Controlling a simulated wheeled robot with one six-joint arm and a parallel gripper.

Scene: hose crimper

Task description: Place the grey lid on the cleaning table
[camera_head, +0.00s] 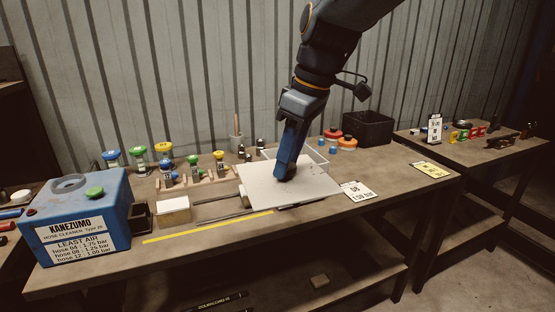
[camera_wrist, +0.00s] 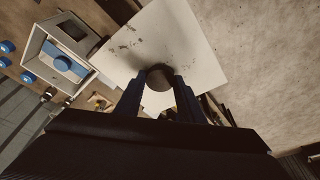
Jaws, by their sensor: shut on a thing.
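The grey lid is a pale, flat rectangular plate (camera_head: 258,193) with dark specks, over the middle of the long brown table (camera_head: 370,240). In the wrist view the plate (camera_wrist: 195,40) has a round dark knob (camera_wrist: 158,98) near its middle. My gripper (camera_head: 287,178) points down at the plate and is shut on this knob; its two blue fingers (camera_wrist: 160,85) stand on either side of it. The plate hides part of the tabletop. I cannot tell whether it touches the table or hangs just above it.
A blue hose cleaner box (camera_head: 105,190) stands at the left. A pale open-topped box (camera_head: 322,158) is just behind the plate. A wooden rack (camera_head: 205,180) stands to its left, a black bin (camera_head: 368,129) behind right. The table's right part is mostly clear.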

